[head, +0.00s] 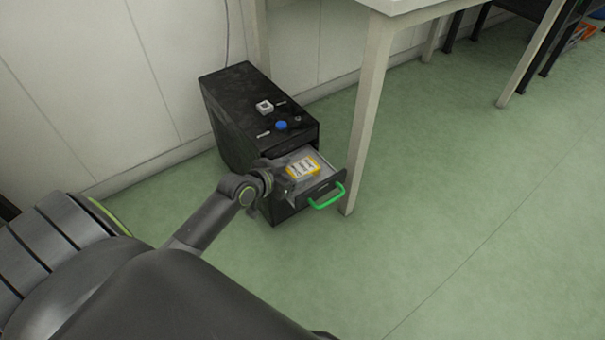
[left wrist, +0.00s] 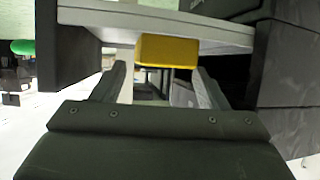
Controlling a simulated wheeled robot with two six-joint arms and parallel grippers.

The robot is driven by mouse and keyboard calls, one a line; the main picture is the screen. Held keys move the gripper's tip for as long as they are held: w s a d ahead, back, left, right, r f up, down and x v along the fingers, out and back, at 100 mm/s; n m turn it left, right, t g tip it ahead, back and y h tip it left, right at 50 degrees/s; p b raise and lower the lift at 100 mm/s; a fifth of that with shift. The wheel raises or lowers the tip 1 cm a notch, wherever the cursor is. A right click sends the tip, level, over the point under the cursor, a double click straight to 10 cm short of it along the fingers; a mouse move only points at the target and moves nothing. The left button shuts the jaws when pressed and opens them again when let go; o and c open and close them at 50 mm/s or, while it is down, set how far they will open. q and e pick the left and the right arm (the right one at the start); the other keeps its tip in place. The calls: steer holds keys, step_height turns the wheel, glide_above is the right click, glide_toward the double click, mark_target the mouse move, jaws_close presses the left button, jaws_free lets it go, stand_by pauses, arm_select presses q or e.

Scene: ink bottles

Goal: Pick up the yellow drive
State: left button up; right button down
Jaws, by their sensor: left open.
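The yellow drive (head: 302,167) has a pale marked top and is in the open drawer (head: 325,184) of a black cabinet. In the left wrist view the yellow drive (left wrist: 167,51) is ahead, between the two fingers in the picture. My left gripper (head: 287,171) is at the drawer's left side, close beside the drive. It is open, with its fingers apart in the left wrist view (left wrist: 160,85). Whether the fingers touch the drive cannot be told. My right gripper is not in view.
The black cabinet (head: 235,105) has a white square piece (head: 264,107) and a blue round knob (head: 281,125) on top. A green handle (head: 327,196) is on the drawer front. A white table leg (head: 368,115) stands close to the right.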

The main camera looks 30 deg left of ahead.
mark_target(302, 171)
arm_select(q)
steer(key=x, duration=0.2)
steer(key=shift+w+d+f+b, duration=0.1)
steer(key=shift+w+b, duration=0.15)
steer(key=shift+b, duration=0.15)
steer(key=c, duration=1)
